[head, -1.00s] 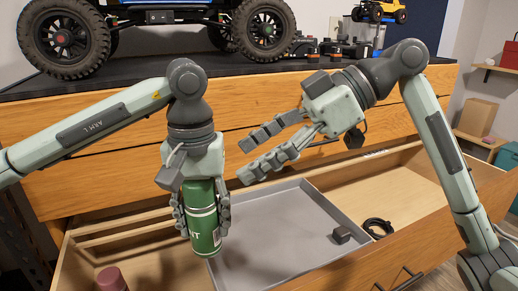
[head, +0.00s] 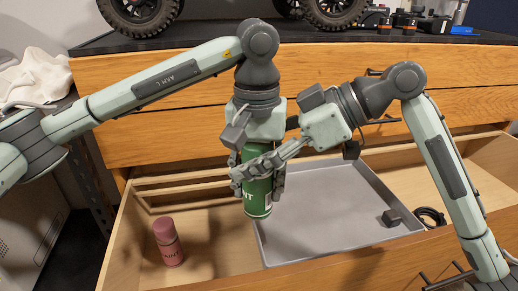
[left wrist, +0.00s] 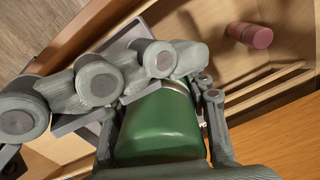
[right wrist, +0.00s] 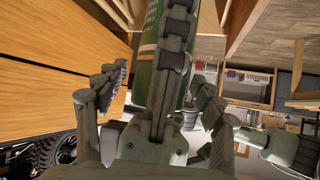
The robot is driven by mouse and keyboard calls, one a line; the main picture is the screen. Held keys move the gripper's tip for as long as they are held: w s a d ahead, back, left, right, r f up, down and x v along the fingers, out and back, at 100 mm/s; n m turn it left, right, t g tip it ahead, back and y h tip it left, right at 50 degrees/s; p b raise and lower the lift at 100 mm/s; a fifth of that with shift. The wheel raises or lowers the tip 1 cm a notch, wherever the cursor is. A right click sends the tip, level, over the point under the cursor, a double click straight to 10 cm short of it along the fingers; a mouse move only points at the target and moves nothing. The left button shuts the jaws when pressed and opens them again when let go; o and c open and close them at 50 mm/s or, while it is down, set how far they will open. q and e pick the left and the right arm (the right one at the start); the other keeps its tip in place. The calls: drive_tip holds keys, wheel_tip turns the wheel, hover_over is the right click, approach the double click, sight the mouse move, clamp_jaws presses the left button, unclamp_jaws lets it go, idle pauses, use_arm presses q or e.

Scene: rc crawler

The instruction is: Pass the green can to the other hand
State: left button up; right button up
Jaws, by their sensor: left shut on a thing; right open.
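The green can (head: 258,206) hangs upright over the open drawer, by the tray's left edge. My left gripper (head: 259,188) points down and is shut on it. In the left wrist view the can (left wrist: 160,130) sits between the left fingers. My right gripper (head: 252,172) is open and reaches in from the right, with a finger across the front of the can.
The grey tray (head: 330,245) lies in the drawer with a small dark block (head: 391,217) in it. A black cable coil (head: 431,217) lies to its right. A large-wheeled vehicle (head: 140,12) stands on the dark top.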

sight(257, 147)
drive_tip(key=c, duration=1.4)
use_arm(q)
drive_tip(key=o, duration=1.4)
drive_tip(key=shift+c, duration=0.2)
wheel_tip(257, 147, up, 8)
drive_tip(key=shift+f, duration=0.25)
